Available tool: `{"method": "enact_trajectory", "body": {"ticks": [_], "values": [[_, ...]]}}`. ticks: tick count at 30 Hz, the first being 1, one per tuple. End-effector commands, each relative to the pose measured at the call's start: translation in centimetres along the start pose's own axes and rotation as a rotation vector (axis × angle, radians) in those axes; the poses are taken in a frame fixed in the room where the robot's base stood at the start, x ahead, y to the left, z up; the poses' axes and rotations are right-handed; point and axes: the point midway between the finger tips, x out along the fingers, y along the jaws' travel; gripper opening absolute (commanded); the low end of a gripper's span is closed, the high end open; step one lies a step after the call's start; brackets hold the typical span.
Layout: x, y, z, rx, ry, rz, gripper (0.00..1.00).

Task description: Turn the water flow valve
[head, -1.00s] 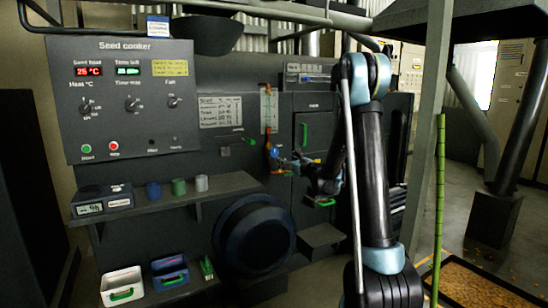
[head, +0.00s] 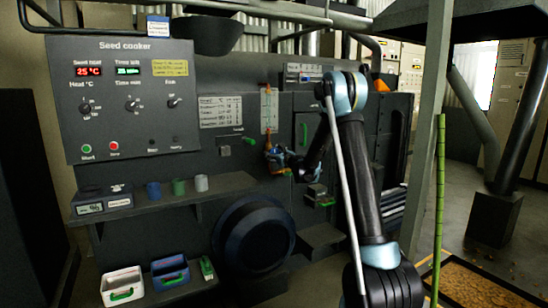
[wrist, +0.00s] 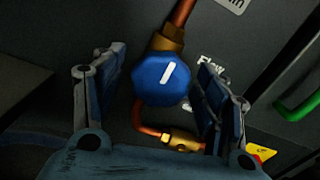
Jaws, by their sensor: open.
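The water flow valve (wrist: 160,82) is a blue faceted knob with a white mark, set on a brass fitting and copper pipe. In the wrist view it sits between the two fingers of my gripper (wrist: 155,95), which is open. The fingers stand on either side of the knob with a gap on each side; I cannot tell how deep they reach around it. In the head view my gripper (head: 275,158) is at the machine's front panel, and the knob is hidden behind it.
A green handle (wrist: 298,104) is to the right of the valve, with a "Flow" label between. In the head view, the seed cooker panel (head: 130,100) is at the left above a shelf (head: 215,188) with small cups. A large round dark drum (head: 253,235) is below.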

Motion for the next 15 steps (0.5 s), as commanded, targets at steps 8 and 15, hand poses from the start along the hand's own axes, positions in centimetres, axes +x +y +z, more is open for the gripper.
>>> {"method": "enact_trajectory", "body": {"ticks": [8, 15], "values": [[0.09, -0.02, 0.0, 0.0, 0.0, 0.0, 0.64], [0.08, -0.02, 0.0, 0.0, 0.0, 0.0, 0.22]]}}
